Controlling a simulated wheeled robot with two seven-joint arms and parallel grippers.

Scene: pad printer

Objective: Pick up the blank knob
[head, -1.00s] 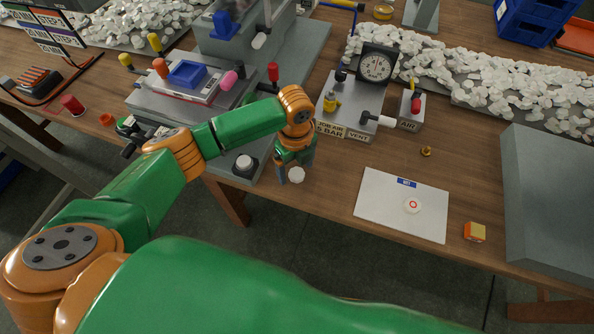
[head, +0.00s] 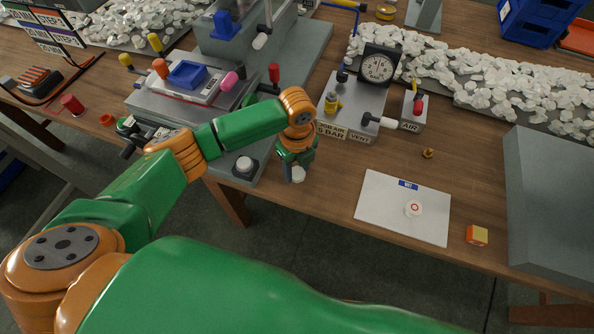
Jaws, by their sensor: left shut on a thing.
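The blank knob (head: 299,174) is a small white piece near the table's front edge, right of the grey printer base. My left gripper (head: 294,173) reaches down over it from above and is shut on it. The gripper's dark fingers and body hide part of the knob, and I cannot tell whether it still touches the table. My right gripper is not in view.
A white sheet (head: 380,208) bearing a white knob with a red ring (head: 414,208) lies to the right, beside an orange-yellow block (head: 476,235). The gauge unit (head: 347,115) stands behind.

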